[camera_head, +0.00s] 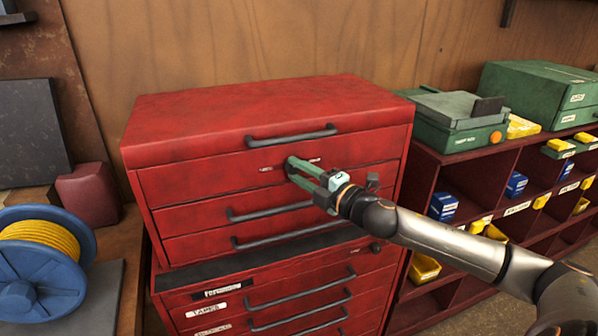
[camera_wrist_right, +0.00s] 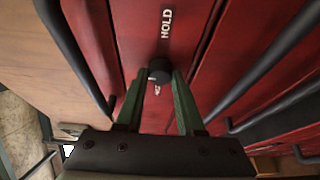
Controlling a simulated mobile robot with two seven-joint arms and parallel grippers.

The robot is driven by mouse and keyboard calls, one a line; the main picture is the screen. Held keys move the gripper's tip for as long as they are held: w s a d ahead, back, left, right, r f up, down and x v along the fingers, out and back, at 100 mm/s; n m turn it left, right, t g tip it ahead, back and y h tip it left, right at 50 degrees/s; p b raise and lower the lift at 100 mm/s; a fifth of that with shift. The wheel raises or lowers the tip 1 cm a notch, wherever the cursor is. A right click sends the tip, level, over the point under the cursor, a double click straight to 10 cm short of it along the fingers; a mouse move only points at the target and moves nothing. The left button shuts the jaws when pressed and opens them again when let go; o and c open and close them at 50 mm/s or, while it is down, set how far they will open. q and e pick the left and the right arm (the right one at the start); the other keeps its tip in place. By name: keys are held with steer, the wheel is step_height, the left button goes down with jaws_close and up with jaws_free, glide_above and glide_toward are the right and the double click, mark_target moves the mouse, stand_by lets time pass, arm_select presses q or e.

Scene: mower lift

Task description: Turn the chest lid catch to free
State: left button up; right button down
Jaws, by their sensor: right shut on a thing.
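The red tool chest (camera_head: 200,186) stands against the wooden wall with its lid (camera_head: 260,104) down. The lid catch, a small dark round knob (camera_wrist_right: 159,68), sits on the red front panel below the lid handle. My right gripper (camera_head: 291,165) has its green fingers at the panel, shut on the knob; in the right wrist view the fingertips (camera_wrist_right: 161,78) are on either side of it. A white "HOLD" label (camera_wrist_right: 167,23) is above the knob in that view. Another small label is partly hidden behind the knob. My left gripper is not in view.
The dark lid handle (camera_head: 292,138) and drawer handles (camera_head: 270,212) stick out close to my right gripper. A blue reel with yellow cord (camera_head: 40,262) is at the left. Green cases (camera_head: 458,120) and a red shelf with small bins (camera_head: 443,206) are at the right.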

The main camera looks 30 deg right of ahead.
stand_by(0.4)
steer(key=c, duration=0.5)
jaws_free()
steer(key=shift+s+d+f+b, duration=0.1)
steer(key=shift+s+b, duration=0.2)
steer(key=shift+s, duration=0.25)
steer(key=shift+s+d+f+b, duration=0.1)
steer(key=shift+s+b, duration=0.2)
steer(key=shift+s, duration=0.25)
steer(key=shift+s+d+r+p, duration=0.15)
steer(key=shift+s+d, duration=0.1)
steer(key=shift+s, duration=1.45)
steer(key=shift+s+d+p, duration=0.2)
steer(key=shift+s+d, duration=0.1)
steer(key=shift+s, duration=1.4)
steer(key=shift+s+d+r+p, duration=0.15)
steer(key=shift+s+d, duration=0.1)
steer(key=shift+s, duration=1.45)
steer(key=shift+f, duration=0.1)
